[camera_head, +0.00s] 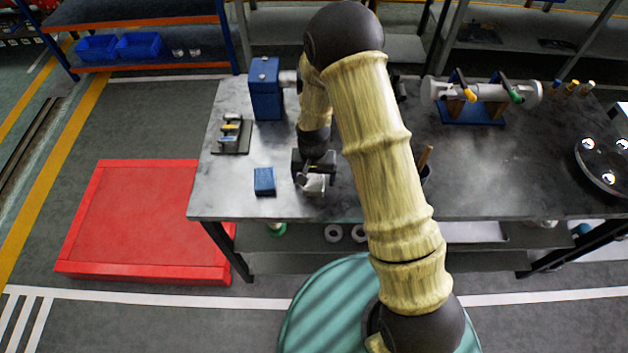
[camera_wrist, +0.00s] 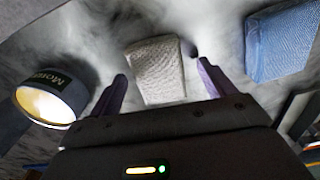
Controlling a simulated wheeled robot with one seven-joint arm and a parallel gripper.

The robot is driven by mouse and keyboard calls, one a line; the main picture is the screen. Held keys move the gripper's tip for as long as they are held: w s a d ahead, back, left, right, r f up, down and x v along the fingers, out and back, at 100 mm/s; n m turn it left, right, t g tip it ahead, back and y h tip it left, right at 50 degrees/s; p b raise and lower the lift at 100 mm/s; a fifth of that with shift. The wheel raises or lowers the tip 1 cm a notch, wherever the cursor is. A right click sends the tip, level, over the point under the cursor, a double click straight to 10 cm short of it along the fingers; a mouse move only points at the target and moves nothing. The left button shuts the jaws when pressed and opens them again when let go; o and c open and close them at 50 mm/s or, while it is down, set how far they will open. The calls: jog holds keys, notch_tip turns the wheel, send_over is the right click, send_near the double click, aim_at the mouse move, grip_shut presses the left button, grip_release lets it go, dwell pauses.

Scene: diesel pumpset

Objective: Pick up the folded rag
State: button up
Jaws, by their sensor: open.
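A pale grey, woven-looking folded cloth (camera_wrist: 157,69) lies flat on the table in the wrist view. It stands between and just beyond the two fingertips of my gripper (camera_wrist: 161,76), which is open and empty. In the head view my gripper (camera_head: 313,178) is low over the table near its front edge, with the pale cloth (camera_head: 315,185) partly hidden beneath it. A blue textured folded piece (camera_head: 264,181) lies to the left of the gripper, apart from it. It also shows at the upper right of the wrist view (camera_wrist: 283,40).
A labelled tin (camera_wrist: 52,94) stands left in the wrist view. A blue box (camera_head: 265,88) and a small fixture (camera_head: 231,134) stand on the table's left. A pipe on a blue stand (camera_head: 472,108) and a round dark plate (camera_head: 603,165) are at right. My arm hides the middle.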

aim_at(314, 180)
jog(key=shift+w, duration=0.1)
dwell(0.3)
jog(key=c, duration=1.1)
jog(key=shift+c, duration=0.2)
notch_tip(314, 180, up, 10)
jog(key=b, duration=0.1)
jog(key=shift+b, duration=0.3)
